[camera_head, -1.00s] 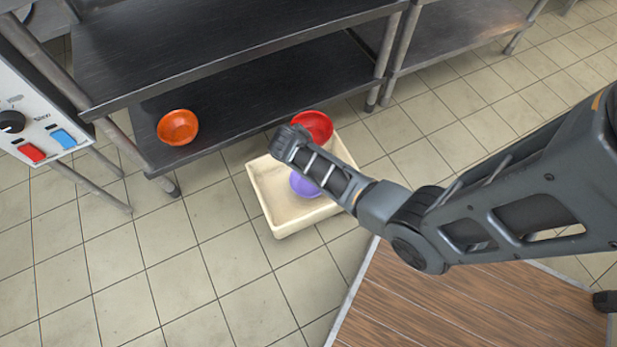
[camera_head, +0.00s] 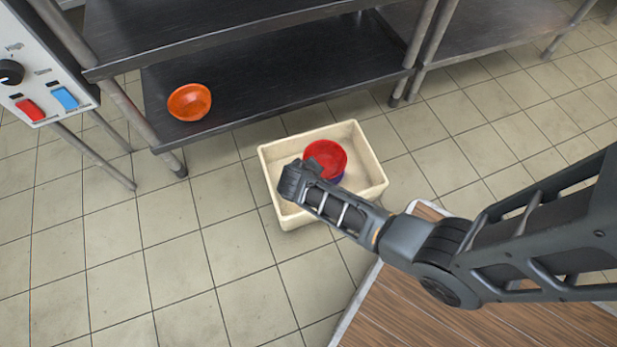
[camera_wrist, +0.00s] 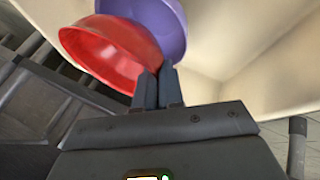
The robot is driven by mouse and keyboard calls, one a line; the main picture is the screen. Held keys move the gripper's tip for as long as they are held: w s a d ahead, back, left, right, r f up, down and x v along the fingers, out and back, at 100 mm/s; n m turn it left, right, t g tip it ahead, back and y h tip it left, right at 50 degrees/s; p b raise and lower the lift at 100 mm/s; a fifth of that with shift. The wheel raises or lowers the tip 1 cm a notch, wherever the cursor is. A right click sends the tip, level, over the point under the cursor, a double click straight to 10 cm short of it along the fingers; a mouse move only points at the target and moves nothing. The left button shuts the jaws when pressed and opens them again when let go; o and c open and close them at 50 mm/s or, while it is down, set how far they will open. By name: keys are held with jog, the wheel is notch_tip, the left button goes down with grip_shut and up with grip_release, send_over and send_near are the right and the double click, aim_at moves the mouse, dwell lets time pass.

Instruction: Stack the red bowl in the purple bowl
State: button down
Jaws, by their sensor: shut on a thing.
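The red bowl (camera_head: 326,157) is over the cream bin in the head view and covers most of the purple bowl (camera_head: 338,178). In the wrist view my gripper (camera_wrist: 158,84) is shut on the rim of the red bowl (camera_wrist: 108,50). The purple bowl (camera_wrist: 160,20) shows just behind and beside the red one there, overlapping it. I cannot tell whether the two bowls touch. In the head view my arm hides the gripper's fingers.
The cream bin (camera_head: 373,190) stands on the tiled floor and holds the purple bowl. An orange bowl (camera_head: 189,102) sits on the lower dark shelf (camera_head: 260,95). A wooden surface (camera_head: 430,310) lies at the lower right. Tiled floor is clear left of the bin.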

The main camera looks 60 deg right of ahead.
jog(key=shift+a+f, duration=0.2)
jog(key=shift+f, duration=0.25)
notch_tip(320, 180, down, 3)
jog(key=b, duration=0.2)
jog(key=shift+f+b, duration=0.2)
jog(key=shift+b, duration=0.15)
jog(key=c, duration=1.3)
grip_release()
jog(key=shift+o, duration=0.2)
jog(key=shift+s, duration=0.1)
jog(key=p+v, duration=0.6)
jog(key=v, duration=0.6)
